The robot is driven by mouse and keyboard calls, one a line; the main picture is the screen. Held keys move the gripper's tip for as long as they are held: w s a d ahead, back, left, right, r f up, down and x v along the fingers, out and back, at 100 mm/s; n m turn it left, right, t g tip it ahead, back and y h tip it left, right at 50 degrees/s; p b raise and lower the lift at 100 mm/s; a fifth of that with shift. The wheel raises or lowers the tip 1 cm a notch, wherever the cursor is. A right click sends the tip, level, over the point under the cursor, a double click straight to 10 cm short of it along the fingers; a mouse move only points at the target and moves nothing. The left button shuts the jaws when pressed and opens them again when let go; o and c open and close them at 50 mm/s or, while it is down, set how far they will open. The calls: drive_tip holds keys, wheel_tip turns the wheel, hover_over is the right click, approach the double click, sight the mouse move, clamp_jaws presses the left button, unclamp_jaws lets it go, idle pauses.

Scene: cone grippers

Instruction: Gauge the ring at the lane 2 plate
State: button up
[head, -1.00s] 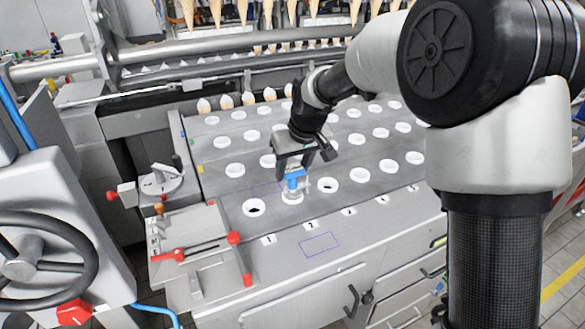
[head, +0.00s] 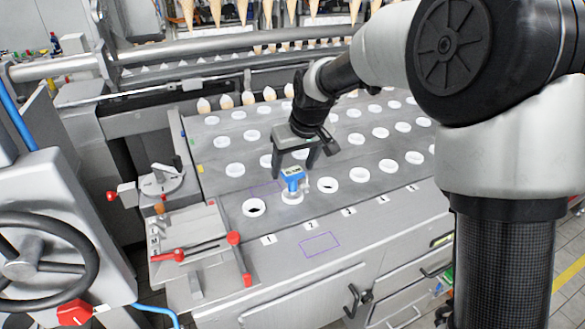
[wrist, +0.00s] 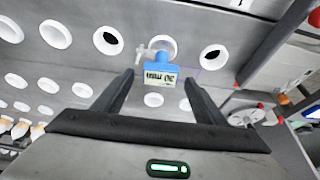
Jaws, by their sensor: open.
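The blue gauge (head: 293,174) stands upright at the white ring (head: 291,199) in the front row, in line with the label 2 (head: 310,226). In the wrist view the gauge (wrist: 160,73) shows a pale display with dark characters, upside down and too small to read surely. A light metal part (wrist: 143,53) sticks out beside it. The ring (wrist: 163,44) is partly hidden behind the gauge there. My gripper (head: 294,168) is open and empty just above the gauge, its fingers on either side and apart from it.
Rows of white rings fill the grey plate; a lane 1 ring (head: 255,208) and a lane 3 ring (head: 327,185) flank the gauge. A purple outline (head: 319,244) marks clear front ledge. A red-knobbed slide panel (head: 206,246) and a round dial (head: 160,181) stand at left.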

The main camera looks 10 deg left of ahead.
drive_tip(key=p+v, duration=0.1)
drive_tip(key=v, duration=1.4)
drive_tip(key=shift+r, duration=0.3)
drive_tip(key=shift+s, duration=0.2)
